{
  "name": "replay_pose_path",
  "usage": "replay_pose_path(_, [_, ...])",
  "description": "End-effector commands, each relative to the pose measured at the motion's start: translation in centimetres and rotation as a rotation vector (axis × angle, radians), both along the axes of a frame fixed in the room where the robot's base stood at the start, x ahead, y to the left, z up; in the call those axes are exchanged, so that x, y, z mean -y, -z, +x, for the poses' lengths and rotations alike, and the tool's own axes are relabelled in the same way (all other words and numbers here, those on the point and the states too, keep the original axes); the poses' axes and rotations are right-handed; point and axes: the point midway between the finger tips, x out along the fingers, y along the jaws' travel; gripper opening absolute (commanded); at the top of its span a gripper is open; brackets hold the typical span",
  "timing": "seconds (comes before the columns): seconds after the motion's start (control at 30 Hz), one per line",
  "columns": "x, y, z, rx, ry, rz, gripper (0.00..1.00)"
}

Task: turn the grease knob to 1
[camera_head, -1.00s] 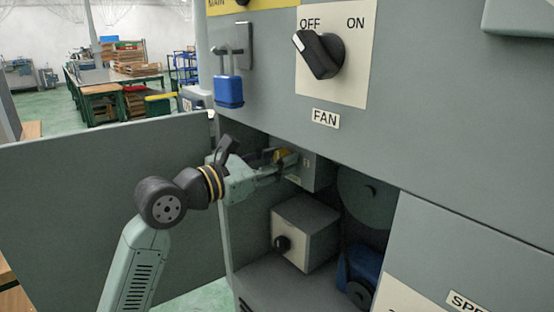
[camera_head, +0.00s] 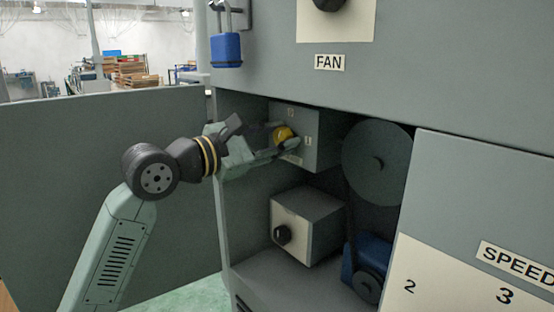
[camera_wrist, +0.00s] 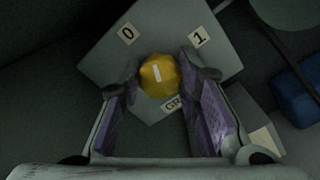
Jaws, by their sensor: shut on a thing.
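The yellow grease knob (camera_wrist: 159,75) sits on a grey box (camera_head: 322,140) inside the open cabinet. The knob also shows in the head view (camera_head: 282,134), partly covered by my fingers. In the wrist view its white mark points up between the "0" label (camera_wrist: 127,34) and the "1" label (camera_wrist: 199,37), slightly nearer the "0". My gripper (camera_wrist: 161,77) is shut on the knob, one finger on each side. The label below the knob is partly hidden; only "GR" reads.
The open door panel (camera_head: 90,190) is at left. A blue padlock (camera_head: 226,50) hangs above.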

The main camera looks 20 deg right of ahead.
Motion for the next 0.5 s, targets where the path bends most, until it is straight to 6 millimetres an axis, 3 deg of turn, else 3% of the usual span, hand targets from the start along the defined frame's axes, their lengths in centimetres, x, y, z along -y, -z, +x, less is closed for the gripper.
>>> replay_pose_path(0.03, [0.05, 0.76, -0.06, 0.044, 0.001, 0.018, 0.02])
replay_pose_path(0.5, [0.03, 0.49, -0.09, 0.463, 0.0, 0.17, 0.02])
